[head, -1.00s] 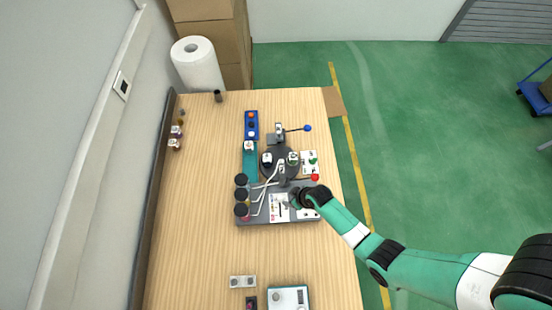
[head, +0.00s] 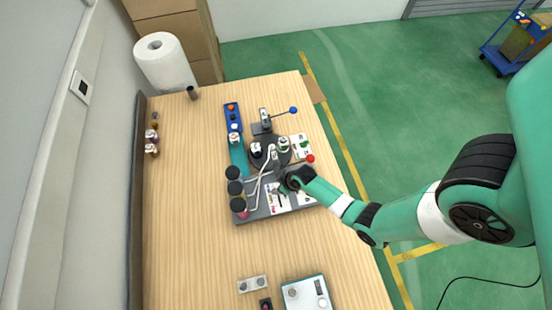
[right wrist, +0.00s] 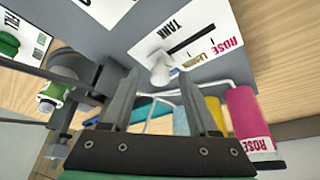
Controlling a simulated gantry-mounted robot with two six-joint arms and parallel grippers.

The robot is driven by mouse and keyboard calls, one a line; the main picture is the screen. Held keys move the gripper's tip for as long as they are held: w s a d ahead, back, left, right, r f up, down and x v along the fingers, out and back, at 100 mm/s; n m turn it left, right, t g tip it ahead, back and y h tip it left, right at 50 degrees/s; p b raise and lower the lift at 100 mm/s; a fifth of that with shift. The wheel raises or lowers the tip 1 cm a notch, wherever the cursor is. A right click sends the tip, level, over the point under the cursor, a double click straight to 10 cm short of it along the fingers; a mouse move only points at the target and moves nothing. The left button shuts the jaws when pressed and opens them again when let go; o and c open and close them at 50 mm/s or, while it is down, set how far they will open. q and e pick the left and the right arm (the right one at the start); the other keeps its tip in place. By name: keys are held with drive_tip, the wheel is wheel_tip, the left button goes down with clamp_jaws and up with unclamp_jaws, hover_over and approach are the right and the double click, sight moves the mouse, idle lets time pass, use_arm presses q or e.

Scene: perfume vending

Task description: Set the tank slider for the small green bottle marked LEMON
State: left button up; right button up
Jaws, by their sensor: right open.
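The white TANK panel (right wrist: 212,18) fills the upper right wrist view, with a dark slot and the words ROSE and TANK. Its pale slider knob (right wrist: 160,72) sits at the slot end away from ROSE. In the head view the panel (head: 275,208) lies on the machine's grey base. My right gripper (right wrist: 158,82) is open, its fingertips on either side of the knob; contact cannot be told. It also shows over the panel in the head view (head: 283,187). A small green bottle (right wrist: 50,97) with a pale cap stands at left; its label is unreadable. My left gripper is not in view.
Dark-capped tanks (head: 235,188) and pale tubes stand left of the panel. A red-ball lever (head: 310,158) and a blue-ball lever (head: 293,110) stick out rightward. A green button (right wrist: 8,45) is beside the machine. The table's front left is clear.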

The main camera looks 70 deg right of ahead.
clamp_jaws()
idle(1.4)
